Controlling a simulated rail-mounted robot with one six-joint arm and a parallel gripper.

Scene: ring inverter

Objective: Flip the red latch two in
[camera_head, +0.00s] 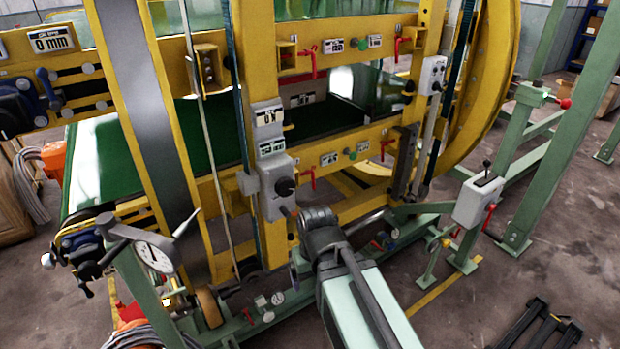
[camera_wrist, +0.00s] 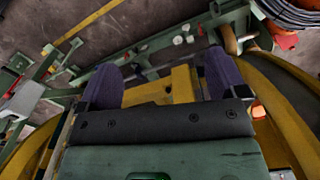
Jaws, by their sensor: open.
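Several red latches sit on the yellow frame in the head view. One is at the upper left (camera_head: 308,62), one at the upper right (camera_head: 398,46), one at the lower left (camera_head: 308,178) and one at the lower right (camera_head: 386,148). I cannot tell which is number two, as the small labels are unreadable. My arm reaches up from the bottom centre of the head view, below the lower latches. In the wrist view my gripper (camera_wrist: 162,78) is open, its two purple fingers wide apart with nothing held between them. No red latch shows clearly there.
A grey control box (camera_head: 275,180) with a dark knob stands on the yellow upright near my arm. A green conveyor belt (camera_head: 110,160) runs behind the frame. A large yellow ring (camera_head: 497,90) and green posts (camera_head: 567,130) stand at the right.

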